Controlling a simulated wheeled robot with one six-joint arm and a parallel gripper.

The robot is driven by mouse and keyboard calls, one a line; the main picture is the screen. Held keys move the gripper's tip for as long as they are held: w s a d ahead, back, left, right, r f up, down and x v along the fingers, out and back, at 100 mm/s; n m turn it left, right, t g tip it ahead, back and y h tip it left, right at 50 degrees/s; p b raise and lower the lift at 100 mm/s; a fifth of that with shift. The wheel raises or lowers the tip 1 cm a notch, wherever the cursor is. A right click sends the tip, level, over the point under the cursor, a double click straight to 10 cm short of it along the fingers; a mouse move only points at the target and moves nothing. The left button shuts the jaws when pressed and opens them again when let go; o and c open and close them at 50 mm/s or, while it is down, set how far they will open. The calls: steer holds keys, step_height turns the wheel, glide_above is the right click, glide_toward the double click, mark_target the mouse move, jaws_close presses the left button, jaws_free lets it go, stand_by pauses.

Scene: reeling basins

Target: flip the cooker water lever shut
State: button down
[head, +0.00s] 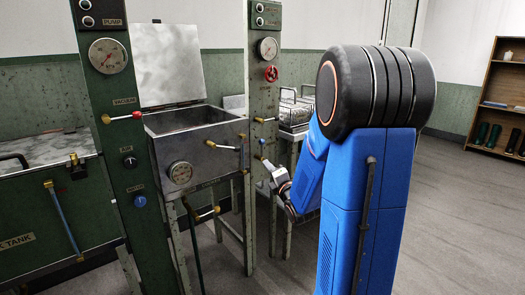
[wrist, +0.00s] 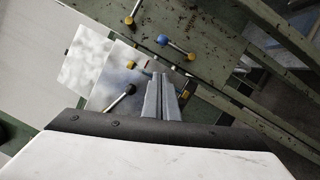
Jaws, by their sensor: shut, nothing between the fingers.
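A small lever with a blue ball end (head: 263,141) is on the right green column. In the wrist view, its blue ball (wrist: 162,39) and yellow base (wrist: 191,57) are clear, and its stem lies along the column, ball towards a second lever (wrist: 129,20). That second lever (head: 265,120), with a yellow base and metal handle, sticks out sideways higher up. My gripper (head: 266,163) is shut and empty, low beside the column. In the wrist view my gripper (wrist: 166,82) appears below the blue-ended lever, apart from it.
The metal basin (head: 200,135) with a raised lid (head: 168,65) stands left of the column. Its front has a gauge (head: 180,172) and lever (head: 222,146). A red wheel (head: 271,73) is higher on the column. Floor at right is clear.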

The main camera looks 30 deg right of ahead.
steer(key=shift+w, duration=0.15)
glide_toward(262, 148)
steer(key=w+a+r, duration=0.1)
steer(key=w+a, duration=0.2)
steer(key=a, duration=0.1)
steer(key=shift+w+d+r, duration=0.45)
steer(key=shift+w+d, duration=0.25)
steer(key=shift+d, duration=0.15)
steer(key=shift+w+d+r, duration=0.4)
steer(key=shift+w+d, duration=0.35)
steer(key=shift+d, duration=0.15)
